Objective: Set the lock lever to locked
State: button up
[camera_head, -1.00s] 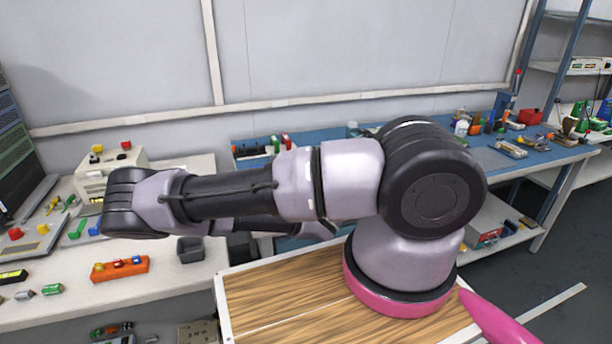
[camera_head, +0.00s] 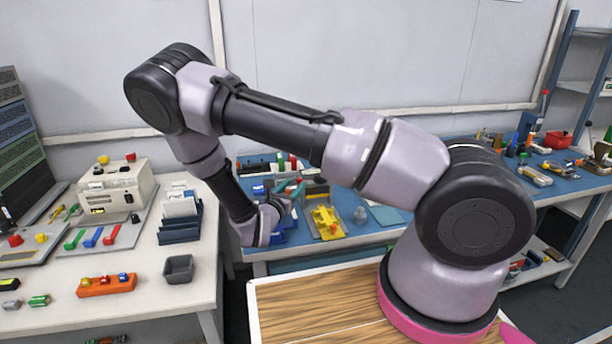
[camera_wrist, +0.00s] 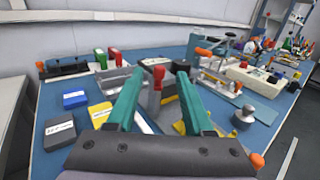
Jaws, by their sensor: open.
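My gripper (camera_wrist: 159,74) is open, with teal fingers, and reaches over the blue bench. In the wrist view, a red-handled upright lever (camera_wrist: 157,79) shows in the gap between the fingers; it may be the lock lever. I cannot tell whether the fingers touch it, and its lower part is partly hidden. In the head view my gripper (camera_head: 287,192) is small, beside a yellow fixture (camera_head: 326,217). A second device with an orange handle (camera_wrist: 204,52) stands beyond the right finger. The lever's locked position cannot be read.
A grey knobbed weight (camera_wrist: 243,118) stands to the right. Green and red blocks (camera_wrist: 115,56) stand behind. The white table (camera_head: 150,308) is at the left in the head view.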

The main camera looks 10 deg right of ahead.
jog(key=x, duration=0.7)
jog(key=shift+w+d, duration=0.25)
jog(key=shift+w, duration=0.1)
grip_shut()
